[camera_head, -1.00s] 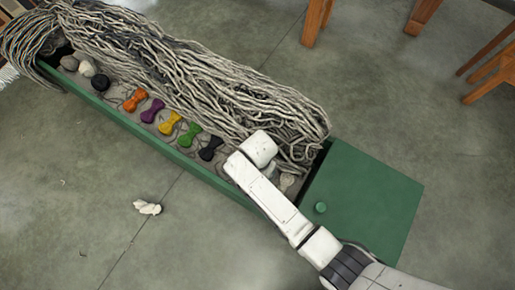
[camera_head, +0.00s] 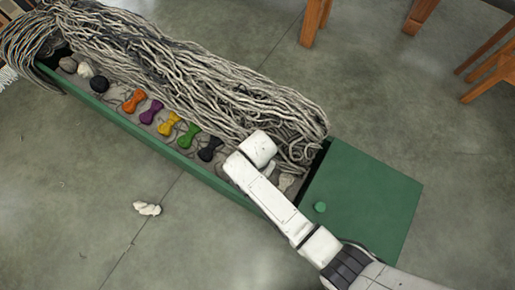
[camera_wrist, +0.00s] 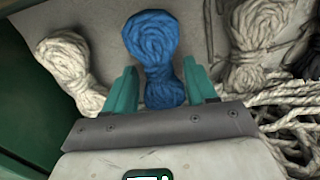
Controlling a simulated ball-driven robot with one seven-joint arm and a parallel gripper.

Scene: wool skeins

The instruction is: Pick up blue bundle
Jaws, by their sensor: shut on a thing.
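The blue bundle (camera_wrist: 153,45) is a wound skein with a narrow waist, seen in the wrist view. My gripper (camera_wrist: 164,85) has its two teal fingers on either side of the bundle's lower part, shut on it. The upper lobe extends beyond the fingertips over the grey bottom of the green trough. In the head view my white arm hides the blue bundle and the gripper's fingers.
A cream skein (camera_wrist: 70,65) lies left of the bundle and a grey skein (camera_wrist: 255,40) lies right. In the head view, orange (camera_head: 134,101), purple (camera_head: 151,112), yellow (camera_head: 170,124), green (camera_head: 189,136) and dark (camera_head: 210,149) bundles line the trough (camera_head: 140,132). Loose grey yarn (camera_head: 200,75) fills its far side.

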